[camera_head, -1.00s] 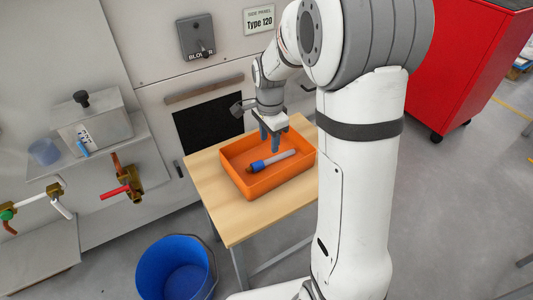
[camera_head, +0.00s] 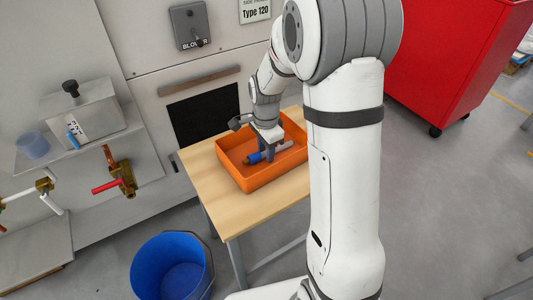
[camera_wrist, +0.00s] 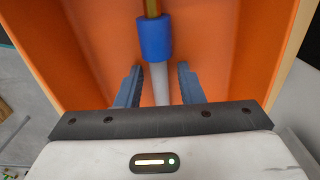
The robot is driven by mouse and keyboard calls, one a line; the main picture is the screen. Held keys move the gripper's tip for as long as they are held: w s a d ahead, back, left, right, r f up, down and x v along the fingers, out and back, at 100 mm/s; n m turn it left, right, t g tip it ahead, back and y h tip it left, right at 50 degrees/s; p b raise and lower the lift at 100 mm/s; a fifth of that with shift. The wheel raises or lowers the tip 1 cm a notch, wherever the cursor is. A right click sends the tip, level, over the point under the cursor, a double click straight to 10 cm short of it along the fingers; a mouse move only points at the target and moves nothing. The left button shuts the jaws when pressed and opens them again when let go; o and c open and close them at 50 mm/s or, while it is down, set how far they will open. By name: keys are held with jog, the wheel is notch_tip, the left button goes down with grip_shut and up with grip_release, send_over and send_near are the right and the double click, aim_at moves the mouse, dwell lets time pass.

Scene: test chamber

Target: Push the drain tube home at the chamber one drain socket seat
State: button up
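The drain tube (camera_head: 283,148) lies in the orange tray (camera_head: 251,184). It is pale grey with a blue collar (camera_wrist: 155,38) and a brass-coloured end (camera_wrist: 152,8). My gripper (camera_head: 267,154) is lowered into the tray over the tube. In the wrist view my gripper (camera_wrist: 160,68) is open, with one finger on each side of the grey part just behind the collar and gaps on both sides. Brass fittings, one with a red handle (camera_head: 105,186), stand at the chamber wall on the left. I cannot tell which part is the chamber one drain socket seat.
The tray stands on a wooden table (camera_head: 225,207). A blue bucket (camera_head: 172,265) is on the floor in front. A shelf at left holds a metal box (camera_head: 88,110) and a clear blue cup (camera_head: 33,146). A red cabinet (camera_head: 455,60) stands at right.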

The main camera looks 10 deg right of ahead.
grip_shut()
dwell(0.5)
